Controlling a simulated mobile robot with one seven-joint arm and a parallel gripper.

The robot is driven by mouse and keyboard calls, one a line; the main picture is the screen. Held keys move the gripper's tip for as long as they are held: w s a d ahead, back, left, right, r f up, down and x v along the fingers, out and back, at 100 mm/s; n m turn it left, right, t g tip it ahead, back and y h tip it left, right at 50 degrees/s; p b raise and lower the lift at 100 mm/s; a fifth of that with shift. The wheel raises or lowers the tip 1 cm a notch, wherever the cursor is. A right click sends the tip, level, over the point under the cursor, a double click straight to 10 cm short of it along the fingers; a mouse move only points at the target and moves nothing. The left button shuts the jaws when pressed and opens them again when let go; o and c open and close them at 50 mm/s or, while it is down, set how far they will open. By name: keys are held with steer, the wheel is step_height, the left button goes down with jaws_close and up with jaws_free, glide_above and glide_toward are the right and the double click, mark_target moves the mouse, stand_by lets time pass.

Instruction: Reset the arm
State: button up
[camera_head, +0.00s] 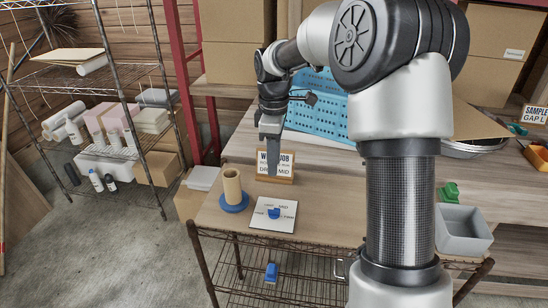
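My gripper (271,160) hangs pointing down over the wooden tabletop (325,190), in front of a small wooden sign (282,177) and partly covering its lettering. The fingers show edge-on as one narrow dark shape, so I cannot tell whether they are open or shut. No held object shows at the tips. My arm rises at the right of the view and bends over to the left towards the gripper. It hides part of the table behind it.
A tan cylinder on a blue base (233,190) and a white card with a blue piece (273,215) stand near the table's front left. A grey bin (463,229) is at right. A blue object (271,272) lies on the lower wire shelf.

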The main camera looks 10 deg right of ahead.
steer(key=shift+r, duration=0.25)
steer(key=s+r+m+t+h+p, duration=0.1)
steer(key=s+r+m+t+p, duration=0.15)
steer(key=s+r+m, duration=0.7)
steer(key=s+r+m+t+y, duration=0.1)
steer(key=s+r+m+t, duration=0.2)
steer(key=s, duration=1.5)
steer(key=shift+s+r+m+p, duration=0.15)
steer(key=shift+r+m+p, duration=0.25)
steer(key=shift+r+m, duration=0.15)
